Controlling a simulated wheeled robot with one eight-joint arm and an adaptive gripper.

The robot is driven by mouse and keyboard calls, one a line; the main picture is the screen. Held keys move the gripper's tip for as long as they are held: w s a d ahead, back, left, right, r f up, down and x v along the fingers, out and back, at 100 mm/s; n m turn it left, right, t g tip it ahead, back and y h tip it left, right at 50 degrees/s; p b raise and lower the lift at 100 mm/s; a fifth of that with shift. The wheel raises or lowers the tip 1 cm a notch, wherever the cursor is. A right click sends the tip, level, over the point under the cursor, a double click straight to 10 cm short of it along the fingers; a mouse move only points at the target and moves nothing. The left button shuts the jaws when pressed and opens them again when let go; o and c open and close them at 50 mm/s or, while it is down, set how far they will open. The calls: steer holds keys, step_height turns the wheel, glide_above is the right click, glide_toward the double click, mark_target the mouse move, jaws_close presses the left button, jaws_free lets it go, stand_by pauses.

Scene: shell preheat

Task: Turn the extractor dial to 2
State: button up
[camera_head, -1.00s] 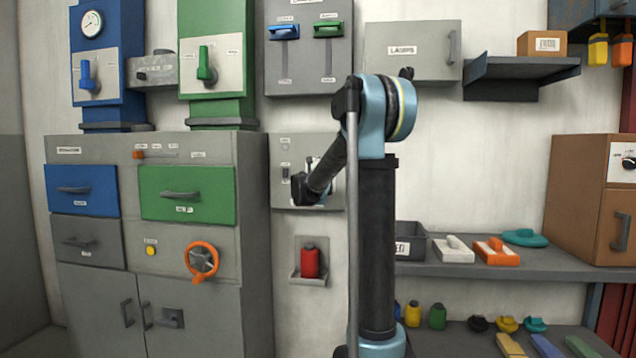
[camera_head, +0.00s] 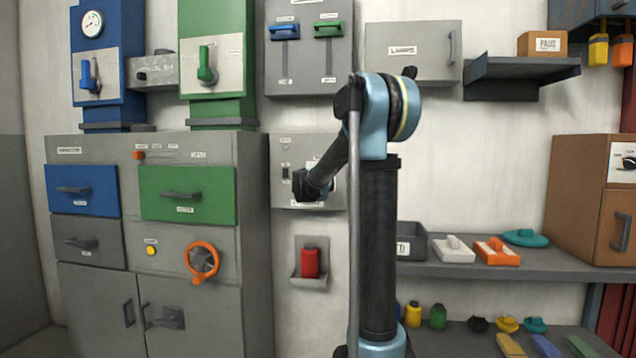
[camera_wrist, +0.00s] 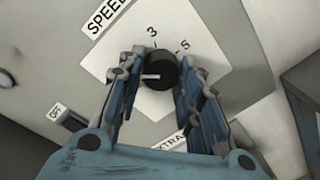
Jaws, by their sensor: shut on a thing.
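The extractor dial is a round black knob (camera_wrist: 160,72) with a white pointer line, on a pale square plate (camera_wrist: 118,45) tilted in the wrist view. The pointer line points to the left in that view. Numbers 3 and 5 show above and to the right of the knob; other marks are hidden by my fingers. My gripper (camera_wrist: 164,65) is shut on the dial, one finger on each side. In the head view, my wrist covers the dial on the grey extractor panel (camera_head: 283,190).
Below the panel, a red object (camera_head: 310,263) sits in a wall holder. A grey cabinet (camera_head: 255,240) stands close on the left, and shelves (camera_head: 470,270) on the right.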

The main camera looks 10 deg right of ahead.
steer(key=shift+s+d+m, duration=0.1)
steer(key=shift+d+m, duration=0.05)
steer(key=shift+m, duration=1.35)
steer(key=o, duration=1.1)
steer(key=shift+c, duration=0.2)
steer(key=v, duration=1.2)
steer(key=shift+f, duration=0.1)
steer(key=shift+c, duration=0.2)
